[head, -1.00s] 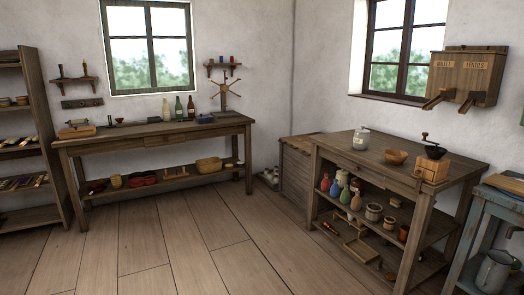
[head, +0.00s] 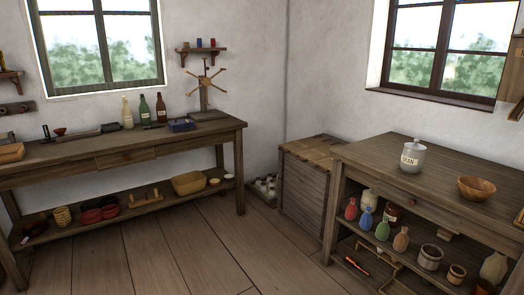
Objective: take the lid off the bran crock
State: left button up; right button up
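The bran crock (head: 411,159) is a pale grey jar with a dark-lettered label that seems to read BRAN. It stands upright on top of the right-hand wooden workbench (head: 370,152), near its back left part. Its lid (head: 413,142) sits on top, with a small dark knob. Neither of my grippers shows in the head view.
A wooden bowl (head: 475,188) stands right of the crock. Coloured bottles and pots fill the bench's shelf (head: 400,262). A slatted wooden bin (head: 308,180) stands left of this bench. A long table (head: 110,158) runs along the left wall. The floor (head: 190,250) between is clear.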

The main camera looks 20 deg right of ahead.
aim_at(415, 146)
jog(key=z, duration=0.35)
jog(key=i, duration=2.1)
jog(key=z, duration=0.85)
